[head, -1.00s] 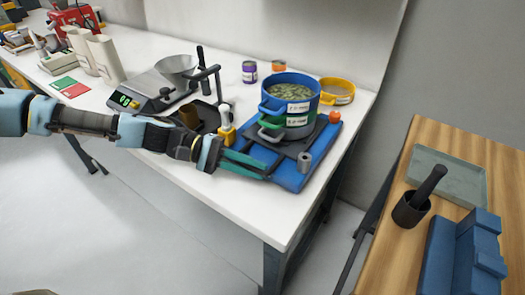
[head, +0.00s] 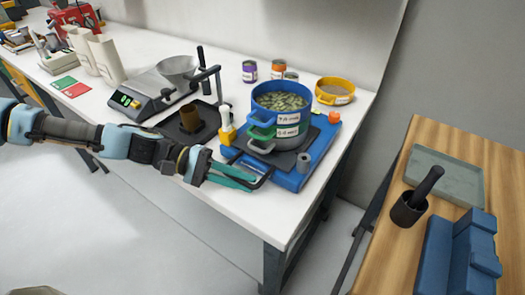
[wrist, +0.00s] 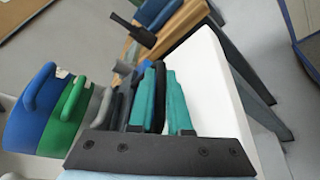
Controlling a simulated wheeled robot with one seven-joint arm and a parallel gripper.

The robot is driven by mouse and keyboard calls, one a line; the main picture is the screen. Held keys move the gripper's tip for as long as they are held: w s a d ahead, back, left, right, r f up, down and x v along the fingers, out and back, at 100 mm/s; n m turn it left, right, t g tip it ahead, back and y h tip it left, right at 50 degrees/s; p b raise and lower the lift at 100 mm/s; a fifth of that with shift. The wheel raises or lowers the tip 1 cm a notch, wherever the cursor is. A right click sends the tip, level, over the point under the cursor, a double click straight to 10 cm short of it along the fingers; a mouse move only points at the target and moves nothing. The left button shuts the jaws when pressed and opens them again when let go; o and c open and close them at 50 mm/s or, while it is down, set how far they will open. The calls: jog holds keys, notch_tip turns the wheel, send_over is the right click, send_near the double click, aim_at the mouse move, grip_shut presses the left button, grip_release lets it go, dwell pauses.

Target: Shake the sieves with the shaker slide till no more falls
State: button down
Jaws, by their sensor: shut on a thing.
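The sieve stack stands upright on the shaker slide. The blue sieve (head: 293,110) is on top and holds greenish pieces. The green sieve (head: 262,133) is under it, with a grey pan (head: 260,146) at the bottom. The slide has a black carriage (head: 277,160) on a blue base (head: 292,181). My gripper (head: 252,183) is shut on the slide's black handle (head: 265,178) at the front left of the base. In the wrist view my teal fingers (wrist: 159,80) stand on either side of the handle. The blue sieve (wrist: 35,108) shows there at the left. The lower layers' contents are hidden.
A yellow sieve (head: 335,91) stands behind the slide, near several small cans. A scale (head: 150,95) with a metal bowl and a dark tray (head: 188,124) lie to the left. The table's front edge is close below my gripper. A wooden bench (head: 390,225) stands at the right.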

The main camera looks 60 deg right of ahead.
aim_at(253, 169)
jog(key=shift+d+f+b, duration=0.15)
jog(key=shift+d+b, duration=0.15)
jog(key=shift+d, duration=1.75)
jog(key=shift+c, duration=1)
grip_release()
jog(key=shift+p+v, duration=0.6)
jog(key=shift+v, duration=2.9)
